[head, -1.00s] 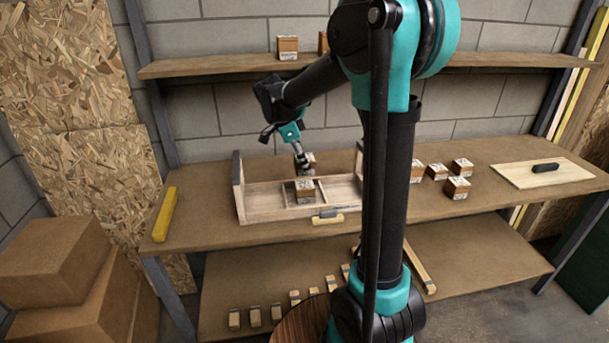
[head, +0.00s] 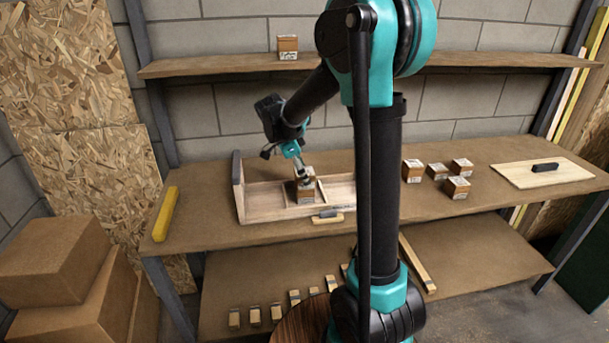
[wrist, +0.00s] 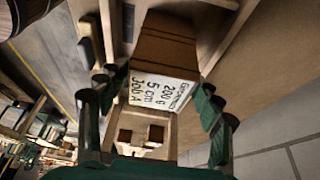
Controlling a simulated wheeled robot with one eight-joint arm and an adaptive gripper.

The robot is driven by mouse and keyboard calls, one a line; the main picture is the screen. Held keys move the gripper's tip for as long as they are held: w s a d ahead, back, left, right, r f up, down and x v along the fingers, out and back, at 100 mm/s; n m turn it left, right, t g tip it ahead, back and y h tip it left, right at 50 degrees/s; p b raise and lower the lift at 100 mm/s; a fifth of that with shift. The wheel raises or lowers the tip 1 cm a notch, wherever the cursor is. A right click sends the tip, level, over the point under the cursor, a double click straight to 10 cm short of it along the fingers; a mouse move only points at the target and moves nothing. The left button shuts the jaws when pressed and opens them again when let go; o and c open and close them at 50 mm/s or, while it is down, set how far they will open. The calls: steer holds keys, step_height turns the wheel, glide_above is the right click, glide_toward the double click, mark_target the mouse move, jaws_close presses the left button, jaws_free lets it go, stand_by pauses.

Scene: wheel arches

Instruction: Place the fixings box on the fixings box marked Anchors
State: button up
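A brown fixings box (head: 305,195) with a white label stands in a compartment of the open wooden tray (head: 270,214). Another brown box (head: 309,171) shows just behind and above it, partly hidden by my gripper (head: 301,178); I cannot tell whether the two touch. In the wrist view, a box (wrist: 165,45) with a label reading 200 g, 5 cm, Job A lies between the fingers of my gripper (wrist: 155,88). The fingers are spread, with a visible gap on the left side. The name on the label is too small to read, and no Anchors marking is readable.
A yellow bar (head: 165,213) lies left of the tray. One box (head: 287,47) stands on the upper shelf (head: 220,65).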

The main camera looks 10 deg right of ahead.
stand_by(0.3)
steer(key=v, duration=1.2)
